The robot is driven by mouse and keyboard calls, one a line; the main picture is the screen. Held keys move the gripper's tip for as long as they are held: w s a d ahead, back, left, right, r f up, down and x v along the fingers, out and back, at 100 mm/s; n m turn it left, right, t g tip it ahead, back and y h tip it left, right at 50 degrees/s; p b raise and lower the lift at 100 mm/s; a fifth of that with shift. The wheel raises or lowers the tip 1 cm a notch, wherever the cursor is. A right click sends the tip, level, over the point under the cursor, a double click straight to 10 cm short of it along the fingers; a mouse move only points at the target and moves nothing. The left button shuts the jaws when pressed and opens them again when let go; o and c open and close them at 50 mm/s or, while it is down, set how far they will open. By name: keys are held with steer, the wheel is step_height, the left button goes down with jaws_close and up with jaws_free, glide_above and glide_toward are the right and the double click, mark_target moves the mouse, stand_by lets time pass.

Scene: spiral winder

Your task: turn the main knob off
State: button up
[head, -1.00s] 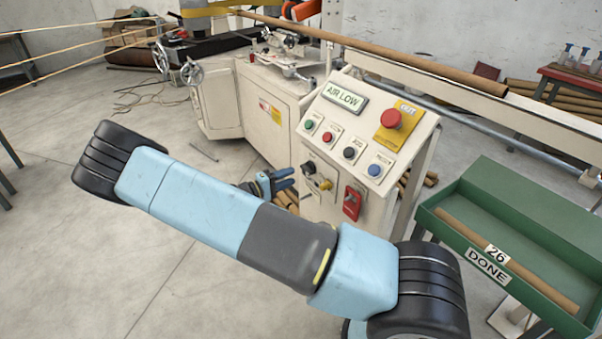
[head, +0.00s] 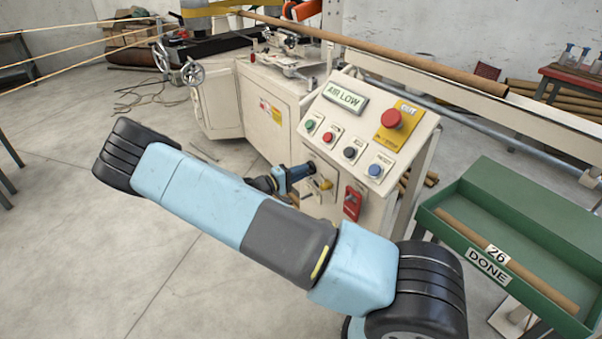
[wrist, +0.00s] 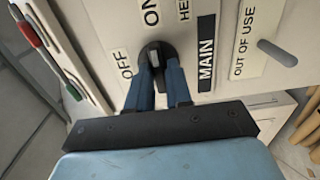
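The main knob (wrist: 154,54) is a round black selector with a raised grip bar, in the wrist view beside the MAIN label (wrist: 206,55). The OFF label (wrist: 122,64) is to its left and the ON label (wrist: 150,12) above it. The knob's bar points roughly up, toward ON. My gripper (wrist: 160,70) has its two blue fingers on either side of the bar, with a gap between them; firm contact on both sides does not show. In the head view my gripper (head: 303,172) is at the panel's lower left and largely covers the knob.
A yellow handle (head: 326,184) and a red switch (head: 352,203) sit just right of my gripper. Above are coloured buttons, a red emergency button (head: 391,119) and a lit AIR LOW sign (head: 345,97).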

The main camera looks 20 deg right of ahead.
jaws_close()
steer(key=shift+f+n, duration=0.1)
steer(key=shift+n, duration=8.9)
steer(key=shift+o, duration=2)
jaws_free()
